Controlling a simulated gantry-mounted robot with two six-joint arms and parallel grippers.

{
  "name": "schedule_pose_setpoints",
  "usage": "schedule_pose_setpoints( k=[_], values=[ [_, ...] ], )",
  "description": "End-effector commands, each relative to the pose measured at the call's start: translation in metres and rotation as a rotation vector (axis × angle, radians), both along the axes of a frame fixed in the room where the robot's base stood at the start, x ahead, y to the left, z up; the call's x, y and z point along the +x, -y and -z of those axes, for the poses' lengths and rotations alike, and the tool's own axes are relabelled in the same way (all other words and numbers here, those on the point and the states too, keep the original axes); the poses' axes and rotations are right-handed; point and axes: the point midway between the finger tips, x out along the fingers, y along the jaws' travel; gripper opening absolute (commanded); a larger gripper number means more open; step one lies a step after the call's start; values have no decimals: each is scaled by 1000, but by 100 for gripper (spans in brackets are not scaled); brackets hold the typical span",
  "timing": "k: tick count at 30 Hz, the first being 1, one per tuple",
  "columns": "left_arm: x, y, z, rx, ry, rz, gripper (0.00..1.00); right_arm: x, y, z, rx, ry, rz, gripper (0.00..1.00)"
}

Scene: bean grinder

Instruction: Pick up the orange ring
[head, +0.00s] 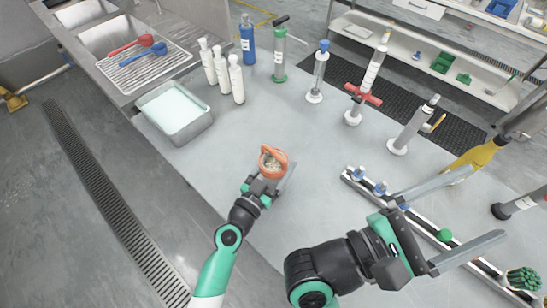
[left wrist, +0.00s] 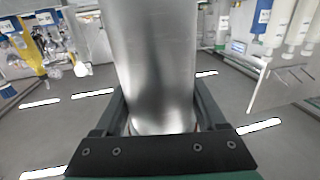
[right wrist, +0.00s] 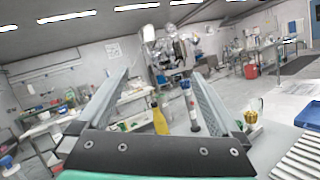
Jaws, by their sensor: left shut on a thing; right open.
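The orange ring (head: 283,156) sits around the top of a small container with pale contents, near the middle of the table in the head view. My left gripper (head: 270,174) is shut on the metal container just below the ring. In the left wrist view the container shows as a shiny metal cylinder (left wrist: 150,65) between my fingers; the ring cannot be made out there. My right gripper (head: 480,206) is open, with its two long fingers wide apart over the right side of the table. It also shows open and empty in the right wrist view (right wrist: 165,80).
A grey tray (head: 204,126) with pale liquid is at the left. White bottles (head: 222,70) and several cylinders stand along the back. A rail (head: 358,186) with small coloured pieces lies under my right arm. The table around the ring is clear.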

Motion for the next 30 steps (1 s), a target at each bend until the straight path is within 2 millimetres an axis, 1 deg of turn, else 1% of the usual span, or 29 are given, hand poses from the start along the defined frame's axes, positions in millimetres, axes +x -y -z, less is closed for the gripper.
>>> schedule_pose_setpoints(
  k=[1, 2, 3, 5, 6, 7, 8, 9, 11, 12, 15, 18, 20, 23, 26, 30],
  values=[
    [0, 0, 0, 0, 0, 0, 0, 23, -12, 17, 27, -96, -109, 100],
    [0, 0, 0, 0, 0, 0, 0, 37, -20, 29, 43, -157, -179, 100],
    [0, 0, 0, 0, 0, 0, 0, 55, -35, 44, 58, -237, -276, 100],
    [0, 0, 0, 0, 0, 0, 0, 77, -61, 69, 74, -352, -425, 100],
    [0, 0, 0, 0, 0, 0, 0, 90, -81, 84, 79, -425, -526, 100],
    [0, 0, 0, 0, 0, 0, 0, 97, -97, 96, 81, -476, -603, 100],
    [0, 0, 0, 0, 0, 0, 0, 103, -114, 107, 79, -523, -677, 100],
    [0, 0, 0, 0, 0, 0, 0, 108, -136, 121, 76, -580, -773, 100],
    [0, 0, 0, 0, 0, 0, 0, 111, -167, 138, 68, -651, -906, 100],
    [0, 0, 0, 0, 0, 0, 0, 111, -186, 148, 61, -689, -983, 100],
    [0, 0, 0, 0, 0, 0, 0, 107, -222, 164, 44, -753, -1130, 100],
    [0, 0, 0, 0, 0, 0, 0, 102, -241, 173, 35, -784, -1211, 100],
    [0, 0, 0, 0, 0, 0, 0, 101, -246, 174, 32, -791, -1232, 100],
    [0, 0, 0, 0, 0, 0, 0, 102, -248, 175, 32, -793, -1238, 100],
    [0, 0, 0, 0, 0, 0, 0, 112, -247, 178, 33, -793, -1234, 100],
    [0, 0, 0, 0, 0, 0, 0, 139, -248, 186, 33, -795, -1232, 100]
  ],
)
